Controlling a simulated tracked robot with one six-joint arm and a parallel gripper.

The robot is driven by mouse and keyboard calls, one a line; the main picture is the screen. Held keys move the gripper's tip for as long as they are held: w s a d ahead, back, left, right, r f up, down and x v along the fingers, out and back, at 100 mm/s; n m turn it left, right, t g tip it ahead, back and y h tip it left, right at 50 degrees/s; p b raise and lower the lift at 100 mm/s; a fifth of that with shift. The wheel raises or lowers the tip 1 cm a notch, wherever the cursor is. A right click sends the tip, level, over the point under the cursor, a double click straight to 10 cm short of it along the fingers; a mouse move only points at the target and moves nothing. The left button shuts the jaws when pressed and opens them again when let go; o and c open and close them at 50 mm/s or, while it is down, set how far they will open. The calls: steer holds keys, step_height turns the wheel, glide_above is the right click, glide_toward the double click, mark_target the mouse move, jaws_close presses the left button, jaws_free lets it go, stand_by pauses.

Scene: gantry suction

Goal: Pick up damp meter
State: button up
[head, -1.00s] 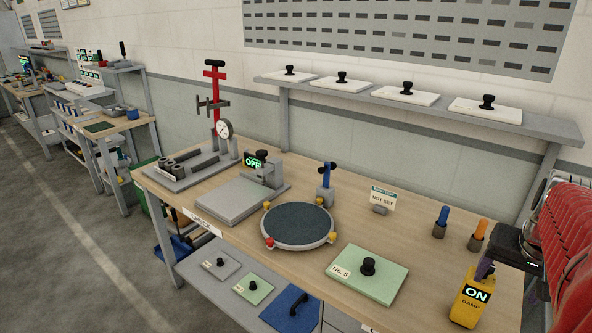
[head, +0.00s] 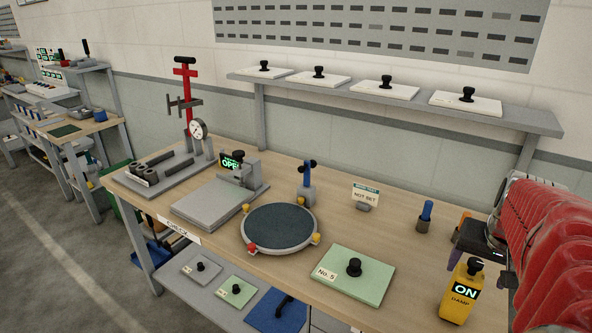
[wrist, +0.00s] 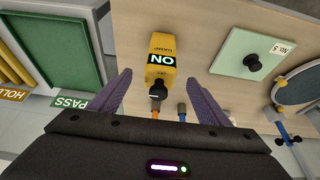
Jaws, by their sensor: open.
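The damp meter (head: 460,292) is a yellow block with a lit "ON" display, a "DAMP" label and a black knob on top. It stands at the right front of the wooden workbench in the head view. In the wrist view the damp meter (wrist: 163,62) appears upside down, ahead of and between my fingers. My gripper (wrist: 158,90) is open, its two purple fingers spread to either side, with nothing held. In the head view my gripper (head: 468,240) is just above and behind the meter, partly hidden by my red arm.
A green "No. 5" plate (head: 350,277) with a black knob lies left of the meter. A blue-topped peg (head: 425,216) and an orange-topped peg (wrist: 155,106) stand near my gripper. A round dark plate (head: 278,228) is further left. A green "PASS" panel (wrist: 55,45) shows in the wrist view.

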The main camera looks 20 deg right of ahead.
mark_target(471, 280)
steer(key=shift+x, duration=2.6)
steer(key=shift+x, duration=2.65)
steer(key=shift+w+r, duration=0.1)
steer(key=c, duration=1.5)
